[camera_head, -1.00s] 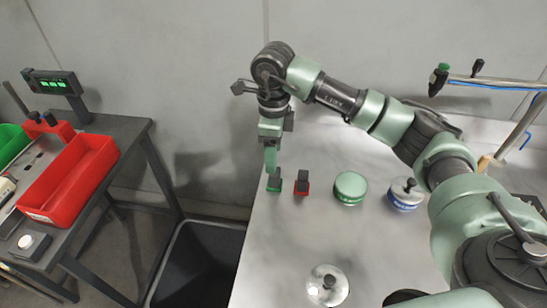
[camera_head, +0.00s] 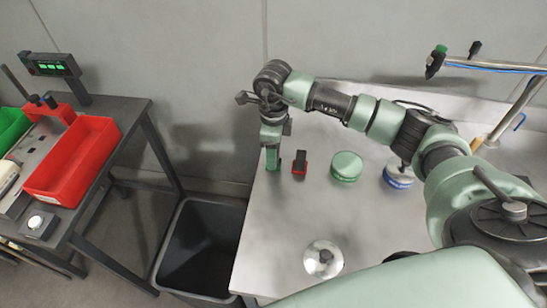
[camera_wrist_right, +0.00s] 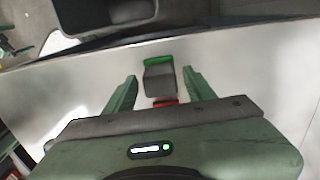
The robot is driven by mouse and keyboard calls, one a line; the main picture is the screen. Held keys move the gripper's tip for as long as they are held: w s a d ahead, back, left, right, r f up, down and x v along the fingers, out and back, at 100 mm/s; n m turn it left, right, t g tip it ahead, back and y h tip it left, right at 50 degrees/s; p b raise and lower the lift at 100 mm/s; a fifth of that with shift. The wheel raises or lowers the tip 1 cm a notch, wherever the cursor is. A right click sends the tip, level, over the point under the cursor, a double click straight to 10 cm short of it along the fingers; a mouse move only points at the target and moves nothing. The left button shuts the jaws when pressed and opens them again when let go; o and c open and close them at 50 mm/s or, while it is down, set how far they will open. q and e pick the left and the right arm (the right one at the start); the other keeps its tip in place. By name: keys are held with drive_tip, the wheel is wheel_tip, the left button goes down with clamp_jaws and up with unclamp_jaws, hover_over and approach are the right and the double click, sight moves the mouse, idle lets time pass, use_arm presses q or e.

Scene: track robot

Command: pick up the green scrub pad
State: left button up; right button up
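The green scrub pad (camera_wrist_right: 158,62), with a dark grey block-like grip, stands on the steel table top near its left edge. In the right wrist view it lies between the two green fingers of my right gripper (camera_wrist_right: 158,78), with a gap visible on each side. My right gripper is open and down at the table. In the head view my right gripper (camera_head: 272,158) covers most of the pad, so its outline is hard to make out there. My left gripper is not in view.
A red-and-black block (camera_head: 299,166) stands close to the right. Further right are a green round tin (camera_head: 346,167) and a blue-and-white tin (camera_head: 397,178). A silver lidded round item (camera_head: 323,258) is nearer. A black bin (camera_head: 203,246) and red tray (camera_head: 76,157) are left.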

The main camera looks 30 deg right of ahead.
drive_tip(key=c, duration=1)
drive_tip(key=shift+r, duration=0.15)
drive_tip(key=shift+w+r, duration=0.1)
drive_tip(key=shift+r, duration=0.5)
wheel_tip(320, 180, up, 19)
drive_tip(key=b, duration=0.2)
drive_tip(key=shift+f+b, duration=0.2)
drive_tip(key=shift+b, duration=0.15)
